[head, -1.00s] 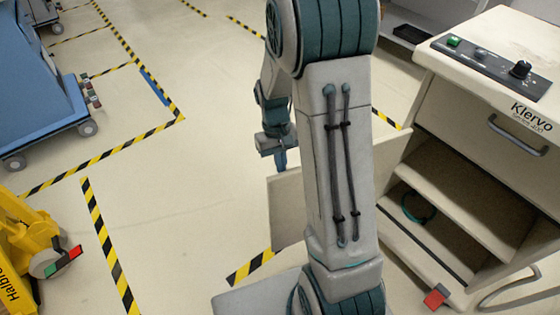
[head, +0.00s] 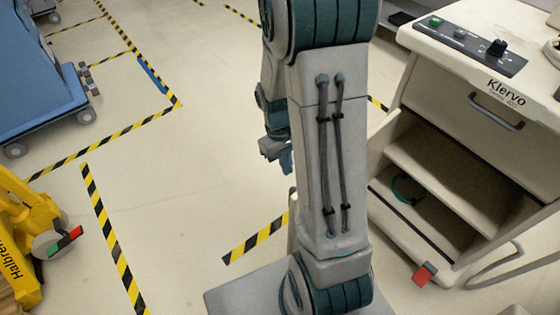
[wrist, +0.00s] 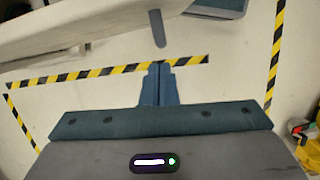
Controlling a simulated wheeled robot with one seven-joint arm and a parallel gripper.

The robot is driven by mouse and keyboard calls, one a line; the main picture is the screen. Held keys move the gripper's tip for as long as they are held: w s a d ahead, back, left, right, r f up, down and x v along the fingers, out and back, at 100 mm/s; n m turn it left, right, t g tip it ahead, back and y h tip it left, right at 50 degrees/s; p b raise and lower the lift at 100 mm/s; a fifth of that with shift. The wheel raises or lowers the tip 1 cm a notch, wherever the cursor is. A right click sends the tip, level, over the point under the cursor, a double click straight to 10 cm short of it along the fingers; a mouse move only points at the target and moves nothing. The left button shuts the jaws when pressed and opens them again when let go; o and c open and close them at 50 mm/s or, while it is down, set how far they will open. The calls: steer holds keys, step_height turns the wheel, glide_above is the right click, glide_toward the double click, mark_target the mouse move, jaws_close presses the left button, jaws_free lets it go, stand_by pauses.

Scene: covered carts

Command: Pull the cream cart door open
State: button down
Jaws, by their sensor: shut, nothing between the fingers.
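The cream cart (head: 470,92), marked Klervo, stands at the right of the head view. In the wrist view a cream panel (wrist: 90,25), apparently the door, crosses the upper left. A grey rod (wrist: 158,28), possibly its handle, shows ahead of the fingertips. My gripper (wrist: 158,68) is shut and empty, apart from the rod. Its blue fingers also show left of my arm in the head view (head: 286,162).
A drawer handle (head: 496,112) sits above the compartment, and a teal ring (head: 404,190) lies inside. A red pedal (head: 425,274) sticks out low on the cart. A blue cart (head: 45,75) and a yellow machine (head: 25,235) stand left. Taped floor between is clear.

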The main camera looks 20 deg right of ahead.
steer(key=p+v, duration=0.3)
steer(key=v, duration=1.1)
steer(key=shift+s+f, duration=0.1)
